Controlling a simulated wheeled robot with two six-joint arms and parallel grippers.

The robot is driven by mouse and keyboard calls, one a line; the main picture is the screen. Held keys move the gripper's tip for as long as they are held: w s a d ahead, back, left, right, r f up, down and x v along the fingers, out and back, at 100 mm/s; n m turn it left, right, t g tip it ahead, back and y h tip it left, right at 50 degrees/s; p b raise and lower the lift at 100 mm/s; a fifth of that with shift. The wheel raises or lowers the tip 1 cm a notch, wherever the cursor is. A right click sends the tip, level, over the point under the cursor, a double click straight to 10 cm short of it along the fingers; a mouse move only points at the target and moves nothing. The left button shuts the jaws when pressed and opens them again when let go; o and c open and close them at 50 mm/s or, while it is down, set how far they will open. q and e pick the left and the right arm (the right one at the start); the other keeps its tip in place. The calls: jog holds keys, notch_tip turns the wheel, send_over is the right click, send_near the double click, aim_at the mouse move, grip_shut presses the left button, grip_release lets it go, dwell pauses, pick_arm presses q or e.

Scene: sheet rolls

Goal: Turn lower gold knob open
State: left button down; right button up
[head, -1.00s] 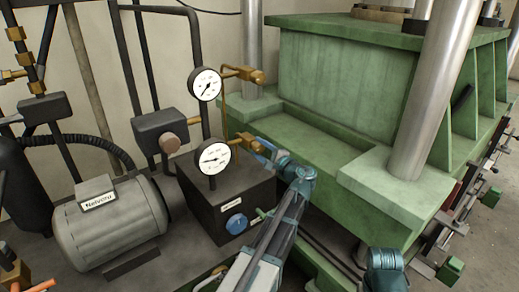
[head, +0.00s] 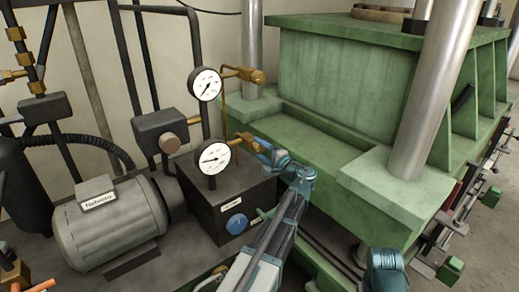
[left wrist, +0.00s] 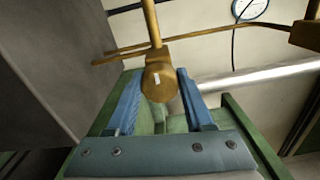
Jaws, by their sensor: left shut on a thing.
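The lower gold knob (head: 247,139) sits on a brass fitting to the right of the lower gauge (head: 213,157). My left gripper (head: 262,150) reaches it from the lower right and is shut on it. In the left wrist view the knob's round gold end (left wrist: 158,82) with a small white mark lies between the two blue fingers (left wrist: 159,100). Part of the knob is hidden by the fingers in the head view. The upper gold knob (head: 255,76) sits above, beside the upper gauge (head: 206,83).
A dark box (head: 222,198) with a blue round cap (head: 237,223) stands below the lower gauge. The green press (head: 345,80) and its steel columns (head: 440,75) stand close on the right. A grey motor (head: 110,225) is at the left.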

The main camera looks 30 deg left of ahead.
pick_arm(q)
jog(key=shift+c, duration=1.4)
grip_release()
jog(key=v, duration=1.3)
jog(key=shift+s+d, duration=0.2)
jog(key=shift+d, duration=0.15)
jog(key=shift+f, duration=0.15)
